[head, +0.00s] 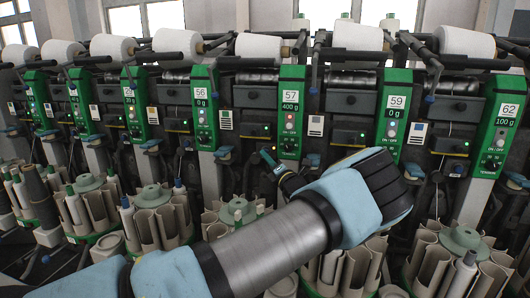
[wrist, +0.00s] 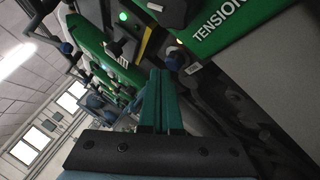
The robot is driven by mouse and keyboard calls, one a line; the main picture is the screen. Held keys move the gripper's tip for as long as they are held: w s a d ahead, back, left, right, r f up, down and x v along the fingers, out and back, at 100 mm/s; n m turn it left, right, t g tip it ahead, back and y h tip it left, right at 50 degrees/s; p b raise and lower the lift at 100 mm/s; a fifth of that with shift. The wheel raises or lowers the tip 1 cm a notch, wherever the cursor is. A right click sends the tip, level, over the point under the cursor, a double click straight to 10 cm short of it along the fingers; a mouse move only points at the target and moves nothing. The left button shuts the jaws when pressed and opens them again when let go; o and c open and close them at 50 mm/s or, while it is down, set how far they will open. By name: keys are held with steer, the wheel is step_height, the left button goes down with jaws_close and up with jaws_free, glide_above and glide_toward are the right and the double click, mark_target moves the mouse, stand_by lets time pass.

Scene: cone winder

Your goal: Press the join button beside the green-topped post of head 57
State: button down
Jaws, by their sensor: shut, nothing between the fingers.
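The post of head 57 (head: 291,112) has a green front with the number 57, a 400 g display, a red light and an ON-OFF label. My gripper (head: 264,154) is shut and empty, with its tips just left of this post's lower end. In the wrist view its teal fingers (wrist: 162,75) are together, near a small round knob (wrist: 175,58) with blue and red on it. A green panel lettered TENSION (wrist: 232,22) is close to the right of the fingers. I cannot tell which part is the join button, nor whether the tips touch anything.
Posts 56 (head: 203,105) and 59 (head: 394,115) stand on either side. A dark box with a green light (wrist: 122,17) is beyond the fingers. Bobbin magazines (head: 240,212) stand below, and white cones (head: 266,47) sit above. My arm crosses in front of the lower right.

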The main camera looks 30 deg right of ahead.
steer(key=shift+s+a, duration=0.25)
steer(key=s+a+p, duration=0.3)
steer(key=shift+s+a, duration=0.25)
steer(key=shift+s, duration=0.05)
stand_by(0.4)
stand_by(0.7)
